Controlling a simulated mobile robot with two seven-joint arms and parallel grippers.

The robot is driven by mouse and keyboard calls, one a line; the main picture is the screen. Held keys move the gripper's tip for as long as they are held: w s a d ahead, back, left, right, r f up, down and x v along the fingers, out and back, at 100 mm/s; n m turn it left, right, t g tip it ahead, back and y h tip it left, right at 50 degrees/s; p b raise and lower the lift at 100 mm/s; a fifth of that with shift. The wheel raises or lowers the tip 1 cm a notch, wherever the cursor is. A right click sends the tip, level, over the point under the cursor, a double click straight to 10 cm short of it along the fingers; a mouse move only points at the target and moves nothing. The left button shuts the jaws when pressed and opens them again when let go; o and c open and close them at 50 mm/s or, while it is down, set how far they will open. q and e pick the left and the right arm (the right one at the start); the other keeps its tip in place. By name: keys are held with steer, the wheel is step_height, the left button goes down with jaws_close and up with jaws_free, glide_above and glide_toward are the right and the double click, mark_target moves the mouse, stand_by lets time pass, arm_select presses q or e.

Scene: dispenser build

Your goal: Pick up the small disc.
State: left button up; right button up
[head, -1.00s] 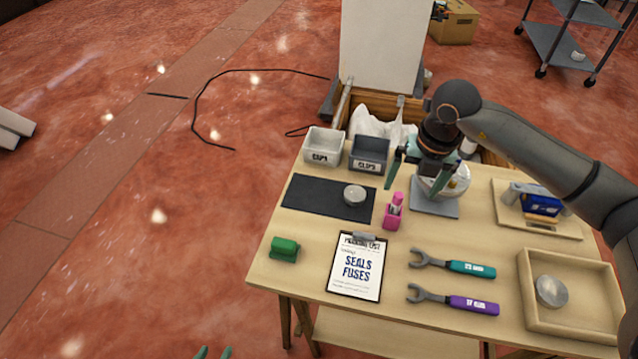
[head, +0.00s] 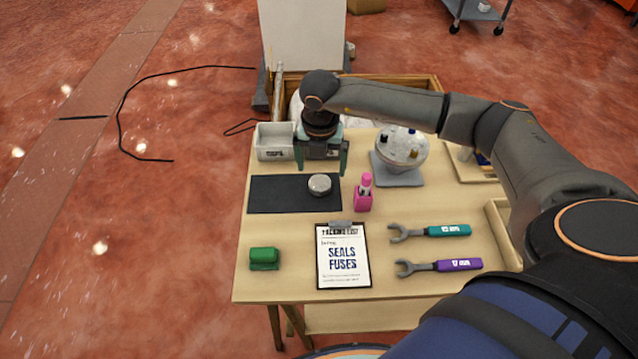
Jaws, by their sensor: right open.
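The small disc (head: 320,184) is a round silver-grey piece lying flat near the right end of a dark mat (head: 272,195) on the table. My right gripper (head: 322,170) hangs just above and behind the disc, pointing down. Its two fingers are spread apart, one to each side, with nothing between them. I cannot tell its exact height over the disc. My left gripper is not in view.
A domed dispenser (head: 402,148) is on a grey plate at right. A clipboard (head: 343,262), green block (head: 264,258) and two wrenches (head: 432,231) lie in front.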

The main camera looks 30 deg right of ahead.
mark_target(319, 182)
steer(key=f, duration=0.5)
steer(key=shift+w+f, duration=0.25)
steer(key=shift+f, duration=0.1)
steer(key=shift+c, duration=0.2)
jaws_close()
steer(key=shift+r, duration=0.1)
